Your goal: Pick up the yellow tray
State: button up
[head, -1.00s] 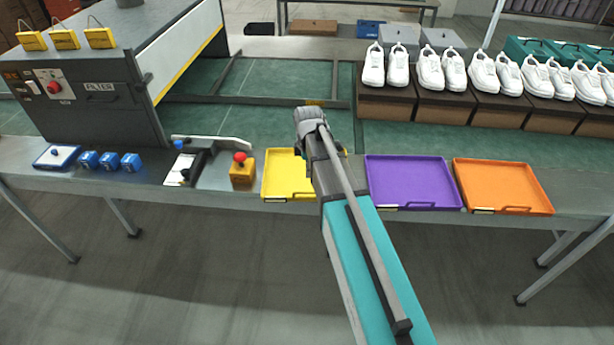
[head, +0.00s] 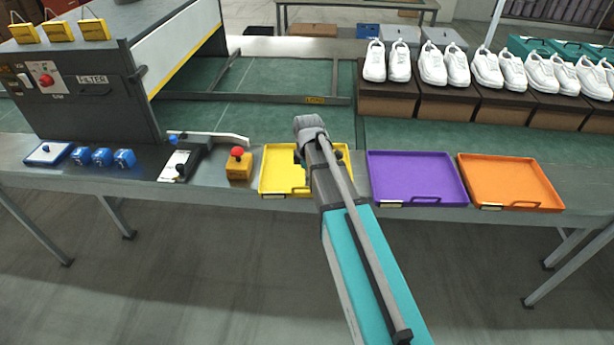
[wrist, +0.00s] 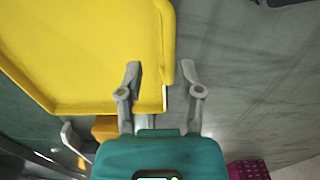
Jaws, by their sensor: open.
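The yellow tray (head: 285,171) lies flat on the near bench in the head view, partly covered by my arm. In the wrist view the yellow tray (wrist: 90,50) fills the upper left. My gripper (wrist: 161,75) is open and empty there, its fingers apart. In that picture the left finger overlaps the tray's inside and the right finger is just beyond its edge, so the rim runs between them. I cannot tell whether the fingertips reach down to the rim. In the head view my arm mostly hides the gripper.
A purple tray (head: 417,180) and an orange tray (head: 510,183) sit to the right. A yellow box with a red button (head: 238,165) stands close to the left. Several blue blocks (head: 102,157) are farther left. White shoes on brown boxes (head: 390,102) stand behind.

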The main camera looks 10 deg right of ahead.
aim_at(307, 193)
jog(key=shift+f+b, duration=0.8)
jog(key=shift+f, duration=0.3)
jog(key=shift+s+a+f+b, duration=0.1)
jog(key=shift+f+b, duration=1.2)
jog(key=shift+a+f+b, duration=0.1)
jog(key=shift+f+b, duration=1.2)
jog(key=shift+c, duration=0.3)
grip_shut()
